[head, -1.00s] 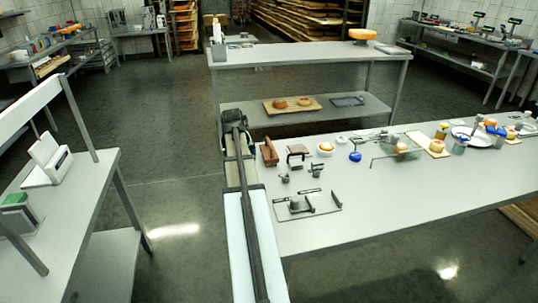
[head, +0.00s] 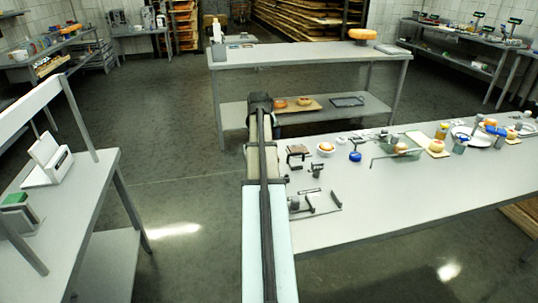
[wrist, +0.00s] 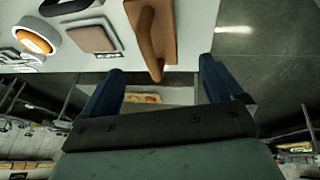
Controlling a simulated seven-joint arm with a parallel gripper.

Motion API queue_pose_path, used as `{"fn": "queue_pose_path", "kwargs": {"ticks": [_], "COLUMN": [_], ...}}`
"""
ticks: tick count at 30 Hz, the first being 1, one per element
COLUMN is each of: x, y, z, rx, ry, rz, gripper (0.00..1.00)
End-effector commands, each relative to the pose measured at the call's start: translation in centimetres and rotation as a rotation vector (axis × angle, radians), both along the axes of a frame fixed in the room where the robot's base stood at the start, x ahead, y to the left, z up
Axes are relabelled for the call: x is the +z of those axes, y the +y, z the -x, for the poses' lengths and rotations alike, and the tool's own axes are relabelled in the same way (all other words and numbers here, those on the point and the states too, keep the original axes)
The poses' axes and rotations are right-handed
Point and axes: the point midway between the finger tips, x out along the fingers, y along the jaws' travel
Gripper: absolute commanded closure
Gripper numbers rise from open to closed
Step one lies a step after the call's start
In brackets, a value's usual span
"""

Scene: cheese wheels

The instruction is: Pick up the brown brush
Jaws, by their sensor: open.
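The brown brush (wrist: 157,38) lies near the edge of the white table (wrist: 205,22) in the wrist view. Its flat brown body is at the top, and its curved handle points toward my gripper (wrist: 158,86). My gripper's two blue fingers are open, one on each side of the handle's line. Nothing is between them but the view of the floor and a lower shelf. The handle's tip is just short of the gap, apart from both fingers. In the head view my arm hides the brush.
Left of the brush in the wrist view are a square brown-topped block (wrist: 93,38) and a white bowl with orange contents (wrist: 36,40). In the head view, a metal stand (head: 315,203) and several tools lie right of my arm. A second table (head: 310,57) stands behind.

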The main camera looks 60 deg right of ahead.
Motion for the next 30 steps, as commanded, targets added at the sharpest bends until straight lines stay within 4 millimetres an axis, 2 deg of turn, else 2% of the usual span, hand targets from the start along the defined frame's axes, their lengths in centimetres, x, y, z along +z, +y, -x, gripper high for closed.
{"fn": "queue_pose_path", "kwargs": {"ticks": [4, 14, 24, 30], "x": [-1.4, -2.5, -6.0, -6.3], "y": [-0.6, -1.3, -3.2, -3.3], "z": [-0.2, -0.5, -1.1, -1.1], "rx": [0.000, 0.000, 0.000, 0.000], "ry": [0.000, 0.000, 0.001, -0.001], "rz": [-0.001, 0.000, -0.001, 0.002], "gripper": [0.06, 0.06, 0.06, 0.06]}}
